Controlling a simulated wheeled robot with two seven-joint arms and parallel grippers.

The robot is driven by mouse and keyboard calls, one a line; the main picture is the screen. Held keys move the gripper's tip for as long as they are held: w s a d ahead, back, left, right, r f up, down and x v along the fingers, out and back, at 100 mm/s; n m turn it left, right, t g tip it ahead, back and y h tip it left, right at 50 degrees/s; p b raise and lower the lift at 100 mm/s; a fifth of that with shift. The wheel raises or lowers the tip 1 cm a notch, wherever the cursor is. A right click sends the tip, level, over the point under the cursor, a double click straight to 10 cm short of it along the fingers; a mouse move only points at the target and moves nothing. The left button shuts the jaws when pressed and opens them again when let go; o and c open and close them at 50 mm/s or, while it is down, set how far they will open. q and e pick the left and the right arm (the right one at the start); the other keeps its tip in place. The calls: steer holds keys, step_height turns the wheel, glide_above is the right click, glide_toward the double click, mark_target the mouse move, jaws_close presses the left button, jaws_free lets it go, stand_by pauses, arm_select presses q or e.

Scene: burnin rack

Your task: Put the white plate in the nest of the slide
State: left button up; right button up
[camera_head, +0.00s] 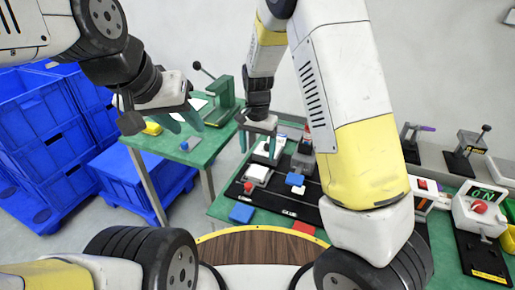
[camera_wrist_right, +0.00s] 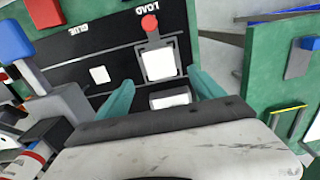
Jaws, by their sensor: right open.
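In the right wrist view a square white face (camera_wrist_right: 158,63) lies on the slide's carriage by its red knob, beside the LOAD label. I cannot tell whether this is the plate or the bare nest. A second white piece (camera_wrist_right: 168,101) lies just beyond it, between the fingers of my right gripper (camera_wrist_right: 162,95), partly hidden by the gripper body. My right gripper (camera_head: 257,133) is open above the slide's black base (camera_head: 285,203). My left gripper (camera_head: 183,121) has its teal fingers apart over the left green table, with nothing seen between them.
A green fixture (camera_head: 226,100) with a lever stands on the left table, near a small blue block (camera_head: 184,146). Blue crates (camera_head: 45,130) stand at the left. A blue pad (camera_head: 241,213) lies before the slide.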

steer(key=s+d+r+n+t+y, duration=0.1)
steer(key=s+d+r, duration=0.35)
steer(key=r, duration=0.45)
steer(key=s+d+r+n+t+y, duration=0.15)
steer(key=s+d+r, duration=0.3)
steer(key=r, duration=0.55)
steer(key=s+d+r+n+t, duration=0.1)
steer(key=s+d+r+t, duration=0.1)
steer(key=s, duration=0.4)
steer(key=s+d+r+n+t, duration=0.1)
steer(key=s+d+r, duration=0.1)
steer(key=s, duration=0.4)
steer(key=shift+s+d+r+n+t, duration=0.15)
steer(key=shift+d+r+n+t, duration=0.15)
steer(key=shift+d, duration=0.3)
